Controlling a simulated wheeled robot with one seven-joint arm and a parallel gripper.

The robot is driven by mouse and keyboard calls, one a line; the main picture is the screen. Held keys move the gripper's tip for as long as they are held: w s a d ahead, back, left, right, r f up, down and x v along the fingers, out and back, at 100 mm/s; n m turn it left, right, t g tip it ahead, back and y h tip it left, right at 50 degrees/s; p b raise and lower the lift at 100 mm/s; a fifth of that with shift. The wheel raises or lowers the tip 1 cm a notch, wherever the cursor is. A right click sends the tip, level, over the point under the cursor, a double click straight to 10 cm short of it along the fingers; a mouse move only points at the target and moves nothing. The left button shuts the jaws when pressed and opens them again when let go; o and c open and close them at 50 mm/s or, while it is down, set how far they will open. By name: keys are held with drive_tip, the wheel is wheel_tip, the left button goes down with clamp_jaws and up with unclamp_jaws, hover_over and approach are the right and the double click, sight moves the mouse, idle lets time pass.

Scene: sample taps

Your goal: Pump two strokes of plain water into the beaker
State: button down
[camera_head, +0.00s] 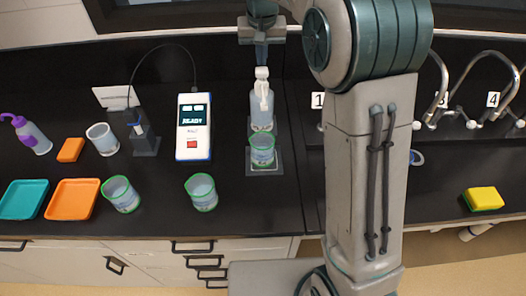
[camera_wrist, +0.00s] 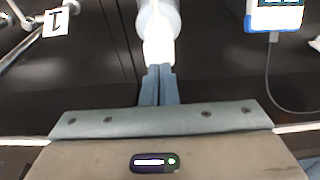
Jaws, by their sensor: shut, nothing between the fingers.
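A clear pump bottle (camera_head: 261,114) with a white pump head (camera_head: 262,88) stands on the black bench. A green-rimmed beaker (camera_head: 262,151) with liquid in it stands in front of the bottle on a square pad (camera_head: 265,171). My gripper (camera_head: 262,63) is shut and empty, pointing down just above the pump head. In the wrist view the shut fingertips (camera_wrist: 159,70) are by the white pump head (camera_wrist: 158,45); I cannot tell whether they touch it. The bottle shows behind it at the top of that view.
Numbered taps (camera_head: 486,90) and a yellow sponge (camera_head: 483,198) are right.

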drive_tip(key=shift+f, duration=0.1)
drive_tip(key=shift+f+b, duration=0.95)
drive_tip(key=shift+f, duration=0.4)
drive_tip(key=shift+r, duration=0.1)
drive_tip(key=shift+r+p, duration=1.15)
drive_tip(key=shift+r, duration=0.15)
drive_tip(key=shift+f, duration=0.2)
drive_tip(key=shift+f+b, duration=0.95)
drive_tip(key=shift+f, duration=0.25)
drive_tip(key=shift+r+p, duration=1.1)
drive_tip(key=shift+r, duration=0.3)
